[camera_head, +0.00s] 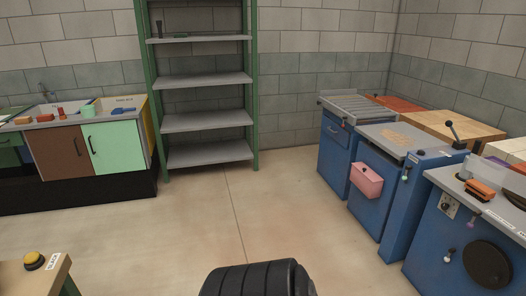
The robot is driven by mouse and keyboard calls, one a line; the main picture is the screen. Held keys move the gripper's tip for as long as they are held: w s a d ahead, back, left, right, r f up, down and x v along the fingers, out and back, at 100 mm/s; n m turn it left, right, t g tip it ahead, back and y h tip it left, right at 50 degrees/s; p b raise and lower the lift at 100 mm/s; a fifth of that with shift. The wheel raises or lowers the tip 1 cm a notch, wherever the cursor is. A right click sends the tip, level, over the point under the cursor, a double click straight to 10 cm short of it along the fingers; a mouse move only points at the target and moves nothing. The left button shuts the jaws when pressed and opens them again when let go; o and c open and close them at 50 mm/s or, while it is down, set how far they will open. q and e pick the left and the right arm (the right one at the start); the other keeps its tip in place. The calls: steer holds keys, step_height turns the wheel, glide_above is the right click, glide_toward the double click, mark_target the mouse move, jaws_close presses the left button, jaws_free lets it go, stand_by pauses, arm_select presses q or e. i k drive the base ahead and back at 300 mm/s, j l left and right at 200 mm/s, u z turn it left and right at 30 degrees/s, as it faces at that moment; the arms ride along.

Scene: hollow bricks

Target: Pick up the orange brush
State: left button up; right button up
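An orange block-shaped thing with a dark lower part (480,190) lies on the grey top of the blue machine at the right. It may be the orange brush, but it is too small to tell for sure. A small flat orange thing (22,120) lies on the counter at the far left; I cannot tell what it is. Neither of my grippers shows in the head view.
A sink counter (118,113) with brown and green doors stands at the left. A green shelf rack (205,121) stands at the back. Blue machines (403,202) line the right side. A table corner with a yellow button (34,260) is at lower left. The middle floor is clear.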

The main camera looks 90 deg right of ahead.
mark_target(477, 190)
steer(key=z, duration=4.3)
